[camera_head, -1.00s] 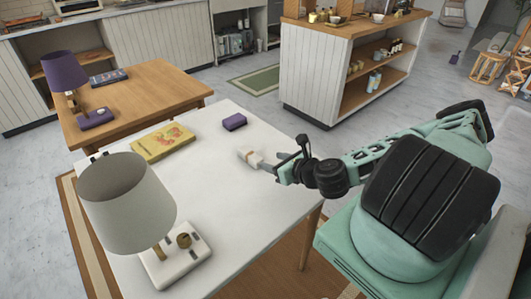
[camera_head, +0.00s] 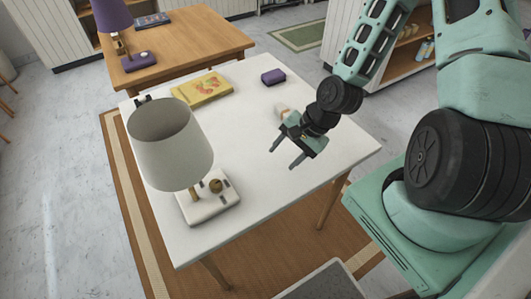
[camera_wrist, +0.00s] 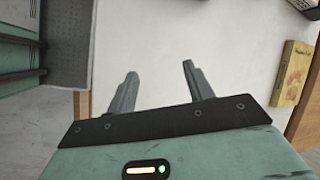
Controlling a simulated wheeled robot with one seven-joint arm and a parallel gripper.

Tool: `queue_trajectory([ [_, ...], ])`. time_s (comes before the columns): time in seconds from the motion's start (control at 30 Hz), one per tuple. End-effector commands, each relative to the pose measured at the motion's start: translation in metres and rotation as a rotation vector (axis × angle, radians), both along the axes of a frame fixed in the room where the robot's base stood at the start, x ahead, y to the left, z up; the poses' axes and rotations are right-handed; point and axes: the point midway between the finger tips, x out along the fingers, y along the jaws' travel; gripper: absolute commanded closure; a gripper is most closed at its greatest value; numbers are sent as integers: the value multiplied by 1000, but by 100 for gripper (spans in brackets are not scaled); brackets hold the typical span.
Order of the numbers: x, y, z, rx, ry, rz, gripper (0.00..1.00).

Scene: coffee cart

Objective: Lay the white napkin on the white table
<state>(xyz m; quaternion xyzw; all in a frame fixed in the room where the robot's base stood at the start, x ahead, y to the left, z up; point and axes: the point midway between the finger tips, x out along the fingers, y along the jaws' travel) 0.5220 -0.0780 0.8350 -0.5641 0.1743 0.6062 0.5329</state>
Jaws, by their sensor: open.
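A small white and tan piece (camera_head: 283,112) lies on the white table (camera_head: 235,130), just behind my gripper in the head view. It looks like the white napkin with a tan band, but my gripper partly hides it. My gripper (camera_head: 282,158) is open and empty above the table's right part, with its fingers pointing to the lower left, past the piece. In the wrist view, my fingers (camera_wrist: 160,70) are spread with only white tabletop beyond them, and no napkin shows there.
A grey lamp (camera_head: 172,145) on a white base stands at the table's front left. The front middle of the tabletop is clear. A wooden table (camera_head: 190,45) stands behind.

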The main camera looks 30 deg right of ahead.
Motion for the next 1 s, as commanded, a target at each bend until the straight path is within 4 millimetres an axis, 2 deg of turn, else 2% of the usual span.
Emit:
queue_trajectory([
  [0.1, -6, 19, 28, -153, -30, 323, 48],
  [0.37, -33, 71, 105, -388, -113, 953, 48],
  [0.6, -88, 121, 180, -486, -228, 1443, 48],
  [0.7, -110, 133, 201, -494, -268, 1580, 48],
  [0.8, -125, 138, 213, -493, -291, 1663, 48],
  [1.0, -133, 140, 219, -490, -301, 1707, 48],
])
